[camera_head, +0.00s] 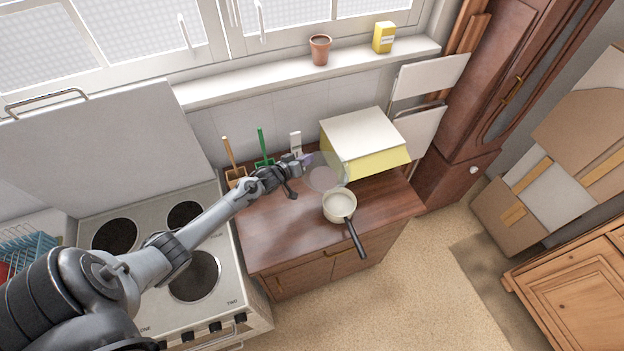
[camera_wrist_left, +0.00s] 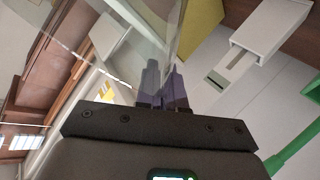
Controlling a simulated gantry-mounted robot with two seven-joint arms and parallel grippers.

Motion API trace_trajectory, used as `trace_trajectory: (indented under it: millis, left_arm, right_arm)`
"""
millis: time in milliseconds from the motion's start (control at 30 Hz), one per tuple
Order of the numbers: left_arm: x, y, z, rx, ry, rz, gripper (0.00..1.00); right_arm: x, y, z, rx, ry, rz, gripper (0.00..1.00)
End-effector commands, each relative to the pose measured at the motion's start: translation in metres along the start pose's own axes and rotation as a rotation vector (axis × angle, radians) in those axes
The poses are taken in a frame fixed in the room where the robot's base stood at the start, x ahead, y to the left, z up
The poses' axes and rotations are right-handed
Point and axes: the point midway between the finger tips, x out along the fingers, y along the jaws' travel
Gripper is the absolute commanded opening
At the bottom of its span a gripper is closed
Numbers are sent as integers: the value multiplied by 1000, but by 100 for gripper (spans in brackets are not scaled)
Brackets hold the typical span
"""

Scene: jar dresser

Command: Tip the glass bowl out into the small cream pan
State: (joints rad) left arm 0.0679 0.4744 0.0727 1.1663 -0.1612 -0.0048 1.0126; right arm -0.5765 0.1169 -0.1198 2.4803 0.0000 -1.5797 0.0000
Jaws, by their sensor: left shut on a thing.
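My left gripper (camera_head: 303,161) is shut on the clear glass bowl (camera_head: 325,174) at its left side. In the head view the bowl shows just behind and to the left of the small cream pan (camera_head: 339,203). The pan stands upright on the dresser top, with its dark handle pointing toward the front edge. In the left wrist view the fingers (camera_wrist_left: 164,88) pinch the glass bowl's wall (camera_wrist_left: 155,35). The bowl is see-through, so its contents and exact tilt are hard to tell. My right gripper is not in view.
The brown dresser top (camera_head: 275,240) is clear at front left. A yellow box with a white lid (camera_head: 362,135) stands behind the pan. A green-handled tool (camera_head: 263,148) and a wooden-handled one (camera_head: 230,165) stand at the back left. A stove (camera_head: 225,255) adjoins on the left.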

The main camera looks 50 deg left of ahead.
Motion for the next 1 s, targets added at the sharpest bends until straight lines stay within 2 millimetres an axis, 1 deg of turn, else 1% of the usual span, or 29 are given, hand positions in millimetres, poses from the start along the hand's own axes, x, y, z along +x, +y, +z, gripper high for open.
trace_trajectory:
  millis: [33, 100, 233, 467, 667, 833, 1000]
  left_arm:
    - [4, 1, -13, -1, 9, -2, 0]
    - [8, 6, -24, -2, 10, -5, 0]
    - [14, 13, -38, 2, 11, -7, 0]
    - [12, 25, -46, 85, 41, -21, 0]
    - [4, 42, -53, 272, 113, -50, 0]
    - [-5, 61, -61, 478, 193, -84, 0]
    - [-12, 84, -57, 629, 252, -110, 0]
  right_arm:
    - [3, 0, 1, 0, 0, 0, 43]
    - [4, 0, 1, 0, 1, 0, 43]
    - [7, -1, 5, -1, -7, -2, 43]
    - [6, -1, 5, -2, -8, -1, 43]
    - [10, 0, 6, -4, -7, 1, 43]
    - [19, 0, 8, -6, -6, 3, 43]
    - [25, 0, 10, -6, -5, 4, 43]
